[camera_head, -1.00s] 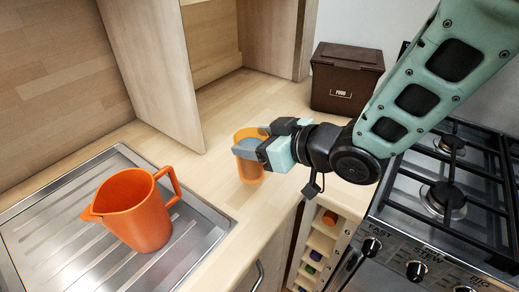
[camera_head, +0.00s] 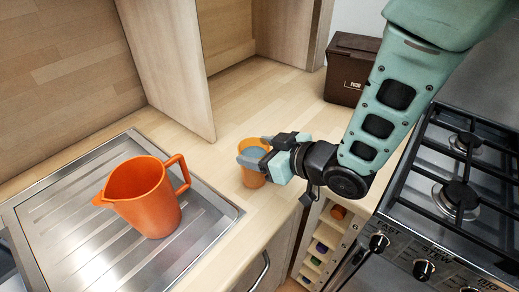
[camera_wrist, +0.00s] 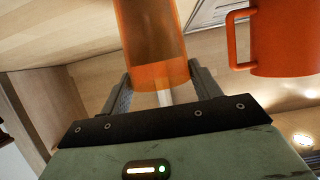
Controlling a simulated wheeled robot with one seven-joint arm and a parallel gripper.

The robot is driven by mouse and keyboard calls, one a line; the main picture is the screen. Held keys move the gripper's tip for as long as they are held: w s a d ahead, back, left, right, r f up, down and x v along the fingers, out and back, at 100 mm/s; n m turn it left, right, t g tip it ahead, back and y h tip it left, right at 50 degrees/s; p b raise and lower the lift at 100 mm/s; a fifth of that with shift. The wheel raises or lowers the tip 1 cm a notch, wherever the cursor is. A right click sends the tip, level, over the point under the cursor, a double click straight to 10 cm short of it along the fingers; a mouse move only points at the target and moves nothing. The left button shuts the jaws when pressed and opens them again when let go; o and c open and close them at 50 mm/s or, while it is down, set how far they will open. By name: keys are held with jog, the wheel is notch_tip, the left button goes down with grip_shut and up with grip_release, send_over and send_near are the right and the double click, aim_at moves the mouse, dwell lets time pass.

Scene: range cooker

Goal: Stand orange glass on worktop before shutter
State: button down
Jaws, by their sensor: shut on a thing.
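The orange glass (camera_head: 253,178) is see-through and upright at the worktop's front part, right of the steel drainer. My gripper (camera_head: 253,158) is shut on it from the right, with a finger on each side. In the wrist view the orange glass (camera_wrist: 152,40) stands between the two fingers of my gripper (camera_wrist: 160,85). The worktop (camera_head: 240,110) is pale wood. I cannot tell whether the glass base touches it. The shutter is probably the pale wooden panel (camera_head: 175,60) standing at the back of the worktop, beside an open recess.
An orange jug (camera_head: 145,198) stands on the steel drainer (camera_head: 85,240) at left; it also shows in the wrist view (camera_wrist: 285,40). A brown food bin (camera_head: 350,70) is at the back right. The cooker hob (camera_head: 440,200) is at right. Worktop behind the glass is clear.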

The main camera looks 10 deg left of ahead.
jog(key=shift+c, duration=1.8)
grip_release()
jog(key=shift+r+p, duration=0.25)
jog(key=shift+p, duration=0.15)
jog(key=p+v, duration=1.2)
jog(key=p, duration=0.1)
jog(key=shift+f, duration=0.1)
